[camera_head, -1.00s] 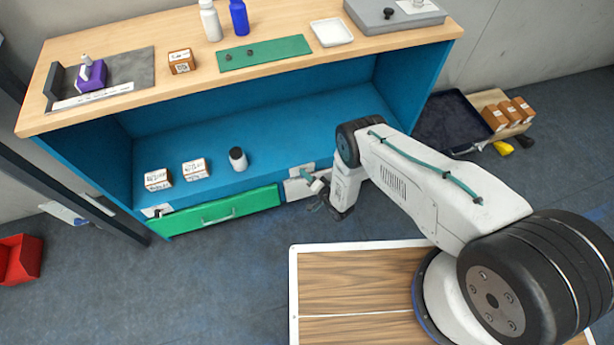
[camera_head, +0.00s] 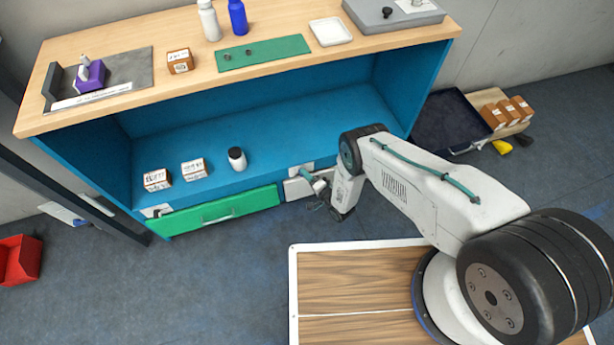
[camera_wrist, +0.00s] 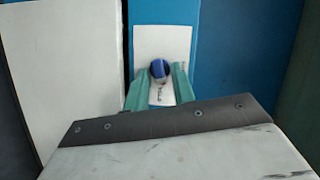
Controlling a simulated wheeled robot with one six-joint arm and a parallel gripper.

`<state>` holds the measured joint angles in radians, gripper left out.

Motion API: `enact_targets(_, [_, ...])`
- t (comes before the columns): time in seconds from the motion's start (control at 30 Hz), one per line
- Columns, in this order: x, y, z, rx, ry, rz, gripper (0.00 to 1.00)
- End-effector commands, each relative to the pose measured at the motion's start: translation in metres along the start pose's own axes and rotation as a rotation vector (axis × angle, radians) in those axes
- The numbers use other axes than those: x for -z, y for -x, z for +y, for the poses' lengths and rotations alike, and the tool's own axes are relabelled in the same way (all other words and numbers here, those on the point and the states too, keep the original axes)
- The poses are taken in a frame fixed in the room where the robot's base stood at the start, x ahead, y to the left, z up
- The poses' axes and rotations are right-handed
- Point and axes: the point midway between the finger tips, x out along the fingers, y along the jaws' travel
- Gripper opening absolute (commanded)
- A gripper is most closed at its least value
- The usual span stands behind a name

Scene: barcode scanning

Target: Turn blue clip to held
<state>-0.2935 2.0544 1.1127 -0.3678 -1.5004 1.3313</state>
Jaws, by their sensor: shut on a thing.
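The blue clip (camera_wrist: 159,69) is a small round knob, blue with a pale edge, on a white plate (camera_wrist: 163,40) fixed to the blue shelf front. In the wrist view, the green fingers of my gripper (camera_wrist: 159,78) stand on both sides of the clip and are shut on it. Lettering on the plate below the clip is partly covered by the fingers, so I cannot read the clip's setting. In the head view, my gripper (camera_head: 314,181) is at the shelf's lower front edge, right of the green drawer; the clip is not distinguishable there.
The green drawer front (camera_head: 225,208) is just left of my gripper. Two boxes (camera_head: 194,169) and a dark-capped white bottle (camera_head: 237,159) stand on the lower shelf. A white-edged wooden board (camera_head: 350,275) lies in front. A dark tray (camera_head: 450,122) is on the floor at right.

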Motion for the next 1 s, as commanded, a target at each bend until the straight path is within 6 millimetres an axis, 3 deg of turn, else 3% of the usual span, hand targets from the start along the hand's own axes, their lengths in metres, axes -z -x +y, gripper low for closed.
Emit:
enact_targets(0.37, [0.000, 0.003, 0.000, -0.001, 0.000, 0.000, 0.33])
enact_targets(0.8, [0.000, 0.067, 0.001, -0.004, -0.001, 0.000, 0.33])
enact_targets(1.0, [-0.001, 0.078, 0.001, -0.002, 0.000, 0.000, 0.33])
